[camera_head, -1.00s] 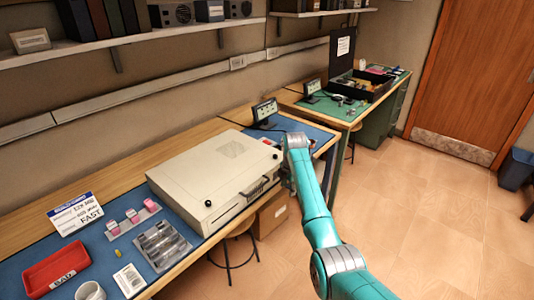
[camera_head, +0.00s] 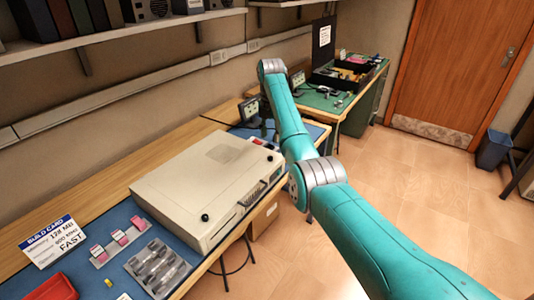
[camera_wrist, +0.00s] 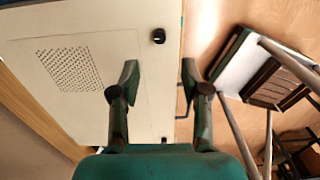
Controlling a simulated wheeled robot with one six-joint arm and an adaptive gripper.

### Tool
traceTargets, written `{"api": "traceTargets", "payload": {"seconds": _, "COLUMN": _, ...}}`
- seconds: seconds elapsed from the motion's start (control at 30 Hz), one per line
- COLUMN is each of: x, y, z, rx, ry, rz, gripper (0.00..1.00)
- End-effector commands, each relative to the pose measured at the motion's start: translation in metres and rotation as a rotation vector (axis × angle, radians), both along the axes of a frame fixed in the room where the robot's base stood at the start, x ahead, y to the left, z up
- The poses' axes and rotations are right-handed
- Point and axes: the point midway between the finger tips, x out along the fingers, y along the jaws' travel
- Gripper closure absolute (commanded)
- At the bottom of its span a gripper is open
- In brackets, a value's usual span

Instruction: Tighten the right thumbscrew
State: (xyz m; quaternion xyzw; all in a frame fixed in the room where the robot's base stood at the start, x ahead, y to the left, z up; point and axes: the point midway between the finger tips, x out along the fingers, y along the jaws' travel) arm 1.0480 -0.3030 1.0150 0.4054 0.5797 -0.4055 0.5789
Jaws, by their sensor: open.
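The beige computer case (camera_head: 185,190) lies flat on the blue mat, and its panel also fills the left of the wrist view (camera_wrist: 105,115). The right thumbscrew, a small black knob, stands near the case's edge in the wrist view (camera_wrist: 158,36). It shows as a small dark spot in the head view (camera_head: 270,158). Another black thumbscrew (camera_head: 205,217) sits at the case's near left corner. My gripper (camera_wrist: 160,78) is open and empty, with the right thumbscrew beyond the fingertips, roughly between them in the picture. The head view does not show my fingers clearly.
A build card (camera_head: 50,240), a rack of pink-labelled modules (camera_head: 120,242) and a divided tray (camera_head: 157,268) lie left of the case. A small screen (camera_head: 250,110) stands behind it. A stool (camera_wrist: 285,75) is below the bench edge.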

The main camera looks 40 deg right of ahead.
Motion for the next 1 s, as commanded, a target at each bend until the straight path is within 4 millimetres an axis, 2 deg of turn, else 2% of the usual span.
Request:
{"api": "traceTargets", "payload": {"seconds": 0.3, "x": 0.0, "y": 0.001, "z": -0.057, "rx": 0.001, "ry": 0.003, "rz": -0.001, "gripper": 0.54}}
{"api": "traceTargets", "payload": {"seconds": 0.5, "x": 0.0, "y": 0.0, "z": -0.082, "rx": 0.0, "ry": 0.0, "rz": -0.001, "gripper": 0.54}}
{"api": "traceTargets", "payload": {"seconds": 0.7, "x": 0.0, "y": 0.0, "z": -0.092, "rx": -0.001, "ry": -0.001, "rz": -0.001, "gripper": 0.54}}
{"api": "traceTargets", "payload": {"seconds": 0.97, "x": 0.0, "y": 0.0, "z": -0.093, "rx": -0.001, "ry": -0.001, "rz": -0.001, "gripper": 0.54}}
{"api": "traceTargets", "payload": {"seconds": 1.0, "x": 0.0, "y": 0.0, "z": -0.093, "rx": -0.001, "ry": -0.001, "rz": -0.001, "gripper": 0.64}}
